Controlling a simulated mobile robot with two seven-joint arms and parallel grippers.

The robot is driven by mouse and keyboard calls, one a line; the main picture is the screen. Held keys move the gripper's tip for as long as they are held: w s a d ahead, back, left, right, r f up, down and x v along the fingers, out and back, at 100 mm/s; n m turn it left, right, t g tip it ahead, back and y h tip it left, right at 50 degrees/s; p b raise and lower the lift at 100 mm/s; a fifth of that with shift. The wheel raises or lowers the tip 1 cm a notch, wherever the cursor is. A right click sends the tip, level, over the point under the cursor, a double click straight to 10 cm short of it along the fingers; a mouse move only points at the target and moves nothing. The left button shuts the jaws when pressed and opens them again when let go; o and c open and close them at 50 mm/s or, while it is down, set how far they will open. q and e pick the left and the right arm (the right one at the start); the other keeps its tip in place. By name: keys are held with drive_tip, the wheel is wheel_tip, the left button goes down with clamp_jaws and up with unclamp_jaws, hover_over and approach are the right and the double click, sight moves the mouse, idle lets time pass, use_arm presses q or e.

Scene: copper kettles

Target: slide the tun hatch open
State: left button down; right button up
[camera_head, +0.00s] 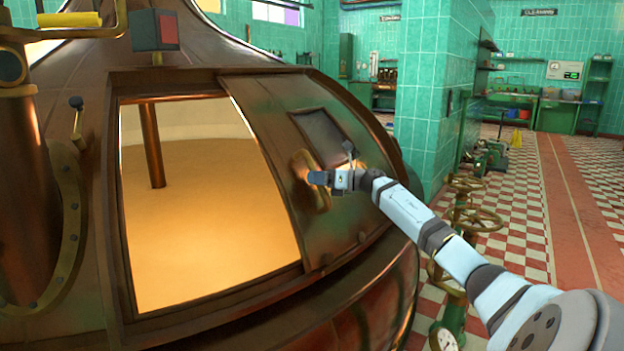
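The copper tun (80,90) fills the left and middle of the head view. Its hatch (263,118) is a curved copper panel with a small dark window, at the right of a wide rectangular opening (190,230). Pale golden contents and a vertical copper post show inside. The brass handle (303,162) sits on the hatch's middle. My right gripper (318,178) is at this handle, its fingers pointing left and overlapping it. Whether the fingers are closed around the handle is too small to tell. My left gripper is not in view.
A green tiled pillar (432,90) rises behind. The red and white checkered floor (520,230) is open at the right. A copper column (22,190) stands at the far left.

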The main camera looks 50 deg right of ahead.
drive_tip(key=o, duration=0.3)
drive_tip(key=shift+s+d, duration=0.25)
drive_tip(key=shift+s, duration=0.05)
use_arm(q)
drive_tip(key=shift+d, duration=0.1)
use_arm(e)
drive_tip(key=shift+w+a, duration=0.1)
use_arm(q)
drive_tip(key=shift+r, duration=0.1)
use_arm(e)
drive_tip(key=shift+s, duration=0.3)
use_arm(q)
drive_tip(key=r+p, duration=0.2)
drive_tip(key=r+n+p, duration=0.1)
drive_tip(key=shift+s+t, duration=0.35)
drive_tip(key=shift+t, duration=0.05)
use_arm(e)
drive_tip(key=v, duration=1.3)
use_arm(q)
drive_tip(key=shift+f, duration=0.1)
